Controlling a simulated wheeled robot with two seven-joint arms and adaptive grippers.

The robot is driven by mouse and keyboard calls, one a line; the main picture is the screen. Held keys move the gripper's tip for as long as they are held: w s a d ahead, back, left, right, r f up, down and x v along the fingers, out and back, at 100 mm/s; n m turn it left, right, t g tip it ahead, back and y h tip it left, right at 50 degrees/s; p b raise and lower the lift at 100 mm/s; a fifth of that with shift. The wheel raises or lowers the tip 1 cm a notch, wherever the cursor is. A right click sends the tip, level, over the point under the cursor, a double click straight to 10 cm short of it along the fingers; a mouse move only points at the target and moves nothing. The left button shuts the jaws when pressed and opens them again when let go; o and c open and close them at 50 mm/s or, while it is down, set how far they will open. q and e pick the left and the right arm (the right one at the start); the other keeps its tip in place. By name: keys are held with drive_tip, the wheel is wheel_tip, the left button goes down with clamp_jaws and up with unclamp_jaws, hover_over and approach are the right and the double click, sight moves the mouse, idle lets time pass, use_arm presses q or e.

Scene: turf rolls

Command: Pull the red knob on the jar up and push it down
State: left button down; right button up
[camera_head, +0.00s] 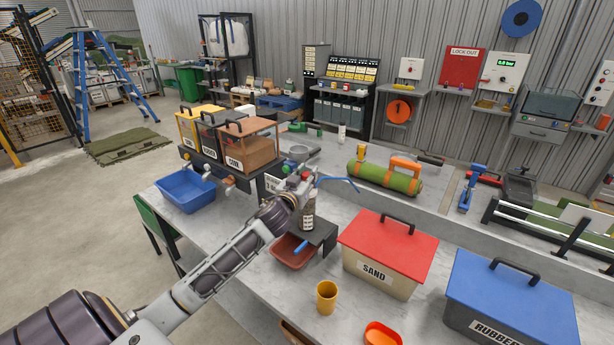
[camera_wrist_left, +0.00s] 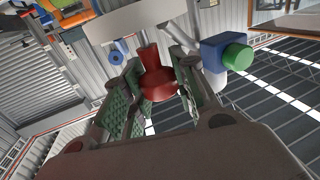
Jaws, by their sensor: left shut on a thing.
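How far the knob stands above the jar cannot be told. My right gripper is not in view.
A thin blue bent rod (camera_head: 338,180) reaches right of the gripper. The red-lidded sand box (camera_head: 388,245), a yellow cup (camera_head: 327,297) and a blue tub (camera_head: 185,190) stand around on the bench.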

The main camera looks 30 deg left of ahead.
use_arm(q)
drive_tip(key=c, duration=1.3)
unclamp_jaws()
drive_tip(key=shift+f, duration=0.35)
drive_tip(key=shift+o, duration=1)
drive_tip(key=shift+r, duration=0.1)
drive_tip(key=s+d, duration=0.2)
drive_tip(key=s, duration=0.9)
drive_tip(key=shift+s, duration=0.4)
drive_tip(key=shift+d, duration=0.1)
